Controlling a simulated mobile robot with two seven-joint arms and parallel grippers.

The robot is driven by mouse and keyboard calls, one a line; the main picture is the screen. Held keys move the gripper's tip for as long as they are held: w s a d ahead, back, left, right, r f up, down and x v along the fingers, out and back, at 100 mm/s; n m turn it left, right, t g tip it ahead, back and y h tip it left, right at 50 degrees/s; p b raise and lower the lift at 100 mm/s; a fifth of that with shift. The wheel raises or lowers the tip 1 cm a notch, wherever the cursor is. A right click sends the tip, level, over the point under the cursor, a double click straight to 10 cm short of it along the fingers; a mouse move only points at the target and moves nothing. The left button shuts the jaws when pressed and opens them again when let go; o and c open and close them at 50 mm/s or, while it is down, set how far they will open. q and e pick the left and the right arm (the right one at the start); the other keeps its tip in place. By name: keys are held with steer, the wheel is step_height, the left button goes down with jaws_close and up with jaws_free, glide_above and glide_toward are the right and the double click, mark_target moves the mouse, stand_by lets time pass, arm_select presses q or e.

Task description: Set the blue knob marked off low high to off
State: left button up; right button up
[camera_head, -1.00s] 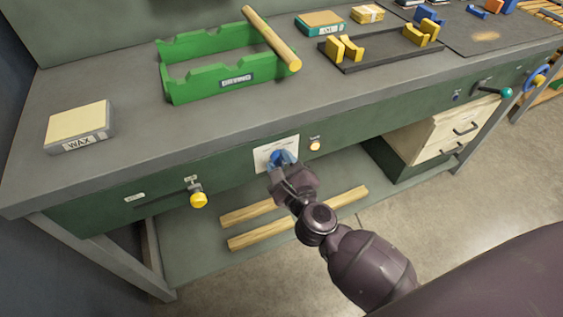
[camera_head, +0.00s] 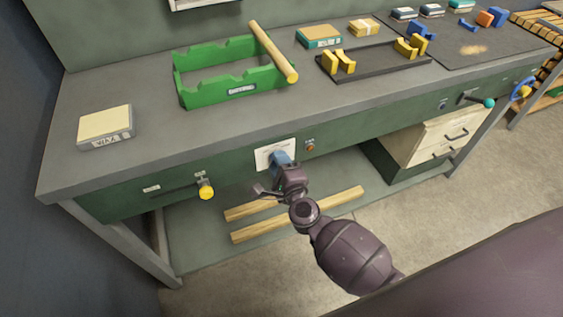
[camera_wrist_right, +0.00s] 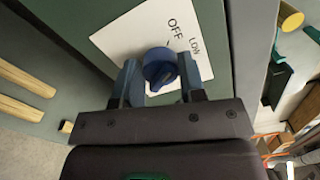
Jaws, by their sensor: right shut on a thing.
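The blue knob (camera_wrist_right: 160,66) sits on a white plate (camera_wrist_right: 135,32) on the green front of the bench. The plate also shows in the head view (camera_head: 264,156). OFF and LOW are readable beside the knob in the right wrist view; the high mark is hidden. My right gripper (camera_wrist_right: 160,82) is shut on the knob, one blue finger on each side. In the head view my right gripper (camera_head: 280,159) covers most of the knob. I cannot tell exactly which mark the knob points to. My left gripper is not in view.
A small round orange lamp (camera_head: 310,146) is just right of the plate. A yellow-ended handle (camera_head: 206,190) sticks out to the left. A green tray (camera_head: 225,98), a wax block (camera_head: 105,126) and a black rack (camera_head: 385,73) stand on the bench top. Wooden strips (camera_head: 300,216) lie below.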

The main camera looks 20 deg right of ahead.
steer(key=shift+n+p, duration=0.55)
steer(key=shift+n, duration=0.45)
steer(key=shift+f, duration=0.1)
steer(key=o, duration=0.9)
steer(key=s, duration=1)
steer(key=shift+s+d, duration=0.2)
steer(key=shift+s, duration=0.2)
